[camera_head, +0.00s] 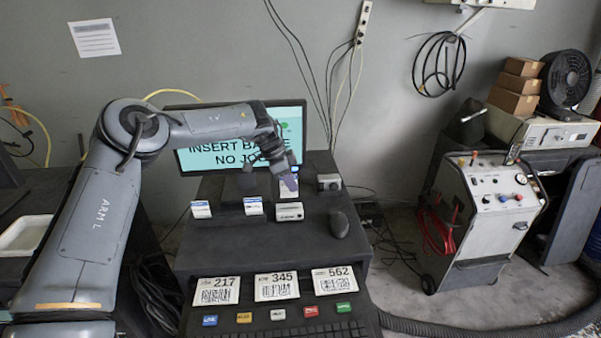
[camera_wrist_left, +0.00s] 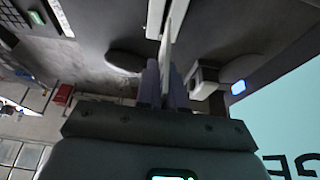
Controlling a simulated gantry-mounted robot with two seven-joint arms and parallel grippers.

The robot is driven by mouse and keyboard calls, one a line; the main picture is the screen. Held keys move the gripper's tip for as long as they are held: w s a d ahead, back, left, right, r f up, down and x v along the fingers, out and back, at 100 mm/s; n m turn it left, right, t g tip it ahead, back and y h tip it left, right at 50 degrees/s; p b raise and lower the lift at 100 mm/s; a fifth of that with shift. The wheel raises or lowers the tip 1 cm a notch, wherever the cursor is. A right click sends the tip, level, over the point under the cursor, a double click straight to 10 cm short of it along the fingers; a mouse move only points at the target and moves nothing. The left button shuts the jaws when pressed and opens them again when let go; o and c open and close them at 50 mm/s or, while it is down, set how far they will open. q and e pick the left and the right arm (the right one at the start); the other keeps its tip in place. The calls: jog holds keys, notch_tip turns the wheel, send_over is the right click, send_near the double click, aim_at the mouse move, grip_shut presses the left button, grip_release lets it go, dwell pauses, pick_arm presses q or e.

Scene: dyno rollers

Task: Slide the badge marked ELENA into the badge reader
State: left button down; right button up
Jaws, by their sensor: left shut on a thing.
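My left gripper (camera_head: 290,182) is shut on a badge, a white card (camera_head: 288,190) held upright behind the small white box. In the left wrist view my fingers (camera_wrist_left: 166,85) pinch the card (camera_wrist_left: 167,42), seen edge-on. The name on it cannot be read. The small white box (camera_head: 290,212), which looks like the badge reader, stands on the dark desk; it also shows in the left wrist view (camera_wrist_left: 155,18). I cannot tell whether card and box touch. Two other badges (camera_head: 200,209) (camera_head: 253,206) stand to the left, names too small to read. My right gripper is not in view.
A monitor (camera_head: 220,158) reading "INSERT BADGE" and "NO JOB" stands behind. A small grey device (camera_head: 329,182) and a dark mouse (camera_head: 339,224) are to the right. Barcode cards (camera_head: 276,287) and coloured keys (camera_head: 278,314) are in front. A wheeled cart (camera_head: 490,210) stands right.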

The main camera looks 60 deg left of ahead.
aim_at(291, 194)
pick_arm(q)
jog(key=shift+f+b, duration=0.45)
jog(key=shift+f, duration=0.45)
jog(key=shift+f+b, duration=0.35)
jog(key=shift+f, duration=0.35)
jog(key=shift+b, duration=0.3)
dwell(0.7)
dwell(0.8)
jog(key=shift+f+b, duration=0.55)
jog(key=shift+f, duration=0.05)
jog(key=shift+f+b, duration=1)
jog(key=shift+f, duration=0.2)
